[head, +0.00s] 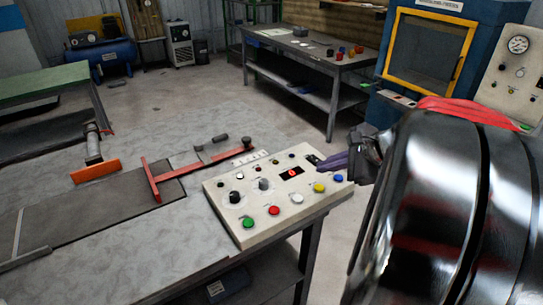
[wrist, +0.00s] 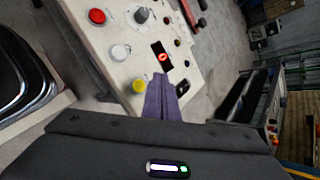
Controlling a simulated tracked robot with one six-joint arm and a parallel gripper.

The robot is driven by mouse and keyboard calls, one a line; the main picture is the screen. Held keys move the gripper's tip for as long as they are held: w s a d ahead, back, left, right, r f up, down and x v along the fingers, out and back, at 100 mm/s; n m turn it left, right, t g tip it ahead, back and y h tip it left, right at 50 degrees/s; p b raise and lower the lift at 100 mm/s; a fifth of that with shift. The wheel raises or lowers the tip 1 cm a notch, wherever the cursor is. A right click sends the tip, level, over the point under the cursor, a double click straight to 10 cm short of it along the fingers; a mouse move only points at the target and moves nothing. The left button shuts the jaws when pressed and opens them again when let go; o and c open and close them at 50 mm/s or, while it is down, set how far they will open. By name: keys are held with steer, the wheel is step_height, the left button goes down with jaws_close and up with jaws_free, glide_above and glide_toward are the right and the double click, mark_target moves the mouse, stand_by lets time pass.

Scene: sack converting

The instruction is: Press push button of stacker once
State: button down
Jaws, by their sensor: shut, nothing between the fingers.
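A cream control panel (head: 238,213) sits on the corner of the grey table. Along its near edge are a green button (head: 248,223), a red button (head: 274,210), a white button (head: 296,198), a yellow button (head: 319,187) and a blue button (head: 338,178). Behind them are dark knobs and a small display with a red sign (head: 292,173). I cannot read which control is the stacker's. My gripper (head: 320,165) is shut and empty, its purple fingers over the panel's right end. In the wrist view the fingertips (wrist: 161,79) lie between the yellow button (wrist: 138,86) and the display (wrist: 162,57); blue is hidden.
My arm fills the right of the head view. A workbench (head: 310,48) and a blue cabinet with a yellow-framed window (head: 428,45) stand behind. The floor between is clear.

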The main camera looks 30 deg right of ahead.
mark_target(323, 189)
steer(key=shift+f, duration=1.9)
